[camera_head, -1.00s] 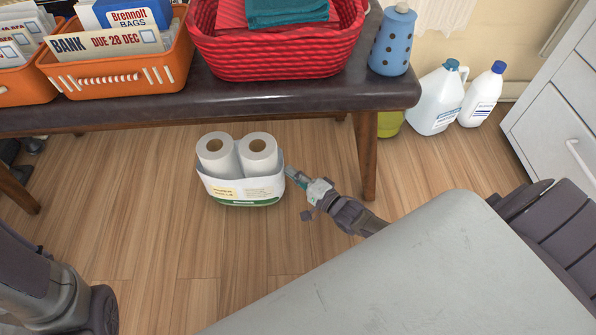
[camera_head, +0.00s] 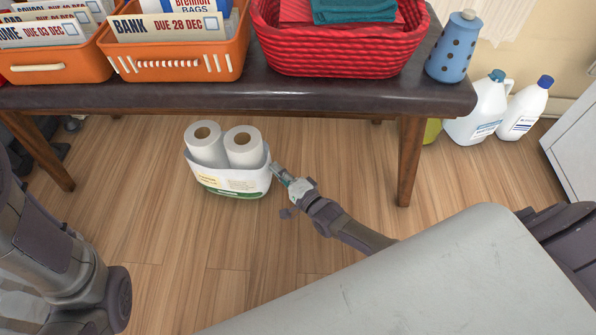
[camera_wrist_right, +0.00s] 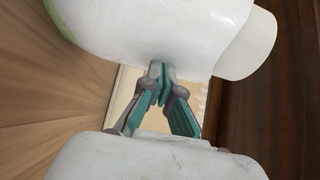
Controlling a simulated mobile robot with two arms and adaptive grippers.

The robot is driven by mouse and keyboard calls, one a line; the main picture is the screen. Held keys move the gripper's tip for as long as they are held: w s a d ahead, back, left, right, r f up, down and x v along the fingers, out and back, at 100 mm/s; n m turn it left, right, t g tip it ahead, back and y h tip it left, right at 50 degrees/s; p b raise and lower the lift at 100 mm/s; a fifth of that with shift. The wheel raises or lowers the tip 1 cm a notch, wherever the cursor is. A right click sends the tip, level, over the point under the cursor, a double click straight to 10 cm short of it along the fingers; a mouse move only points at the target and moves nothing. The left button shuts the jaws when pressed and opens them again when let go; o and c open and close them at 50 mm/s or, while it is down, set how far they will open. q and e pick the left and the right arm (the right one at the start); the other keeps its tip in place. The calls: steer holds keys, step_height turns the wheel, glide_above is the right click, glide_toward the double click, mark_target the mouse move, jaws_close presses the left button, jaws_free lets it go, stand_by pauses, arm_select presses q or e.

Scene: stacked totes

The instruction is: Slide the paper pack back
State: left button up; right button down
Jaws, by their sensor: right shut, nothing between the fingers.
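The paper pack (camera_head: 228,178) stands upright on the wood floor in front of the bench, a white wrapper with two paper rolls showing at its top. It fills the upper part of the right wrist view (camera_wrist_right: 150,35). My right gripper (camera_head: 279,172) is shut and empty at the pack's right side, its fingertips at or very near the wrapper; I cannot tell if they touch. The closed teal fingers show in the right wrist view (camera_wrist_right: 159,72), with the tips against the pack's lower edge in the picture. My left gripper is not in view.
A dark bench (camera_head: 330,97) stands behind the pack, with a wooden leg (camera_head: 410,160) to its right. Orange bins (camera_head: 180,60), a red basket (camera_head: 340,45) and a blue dotted bottle (camera_head: 455,48) are on it. White jugs (camera_head: 478,115) stand right.

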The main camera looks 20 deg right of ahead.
mark_target(267, 172)
steer(key=a, duration=0.1)
steer(key=w+a, duration=0.1)
steer(key=a, duration=0.1)
steer(key=shift+w+a, duration=0.2)
steer(key=shift+w, duration=0.1)
steer(key=v, duration=1.2)
steer(key=shift+d, duration=0.1)
